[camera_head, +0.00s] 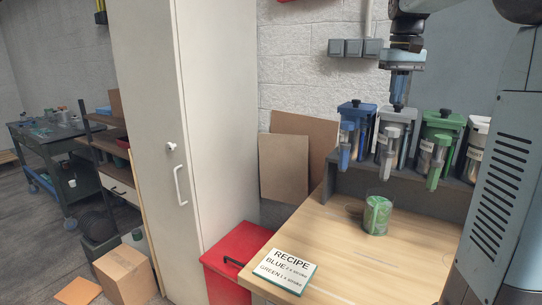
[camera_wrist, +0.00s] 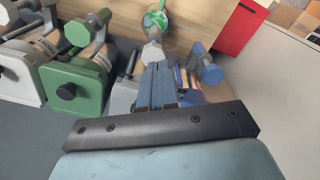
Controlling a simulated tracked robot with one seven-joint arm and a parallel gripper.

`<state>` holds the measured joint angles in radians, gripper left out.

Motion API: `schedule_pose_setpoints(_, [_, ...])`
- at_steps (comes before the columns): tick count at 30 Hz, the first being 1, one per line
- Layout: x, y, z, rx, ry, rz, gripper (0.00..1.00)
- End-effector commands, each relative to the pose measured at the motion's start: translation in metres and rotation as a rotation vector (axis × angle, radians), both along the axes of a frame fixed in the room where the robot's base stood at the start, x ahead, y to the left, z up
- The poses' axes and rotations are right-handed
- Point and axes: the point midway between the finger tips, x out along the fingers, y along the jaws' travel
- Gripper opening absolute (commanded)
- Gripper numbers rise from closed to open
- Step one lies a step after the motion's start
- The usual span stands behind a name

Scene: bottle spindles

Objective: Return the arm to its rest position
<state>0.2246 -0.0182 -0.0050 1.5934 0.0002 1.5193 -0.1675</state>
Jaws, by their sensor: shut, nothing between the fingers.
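My arm comes down from the top right of the head view. My gripper (camera_head: 398,103) points down with its fingers together and nothing held, just above the grey dispenser (camera_head: 394,138). Whether it touches that dispenser's top I cannot tell. In the wrist view the closed blue fingers (camera_wrist: 156,72) reach over the dispenser row, between the green dispenser (camera_wrist: 76,84) and the blue one (camera_wrist: 208,70). They hide part of the grey dispenser there.
The blue (camera_head: 354,128), green (camera_head: 438,140) and white (camera_head: 476,148) dispensers stand close around my gripper on a dark rack (camera_head: 455,188). A glass with green and white contents (camera_head: 377,215) and a recipe card (camera_head: 281,270) are on the wooden table (camera_head: 335,245). A red box (camera_head: 228,262) stands beside it.

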Motion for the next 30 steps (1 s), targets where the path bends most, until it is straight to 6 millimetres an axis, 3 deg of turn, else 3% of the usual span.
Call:
schedule_pose_setpoints(14, [-0.100, 0.059, -0.036, -0.023, -0.175, 0.028, 0.00])
schedule_pose_setpoints(30, [-0.207, 0.101, -0.118, -0.016, -0.371, 0.054, 0.00])
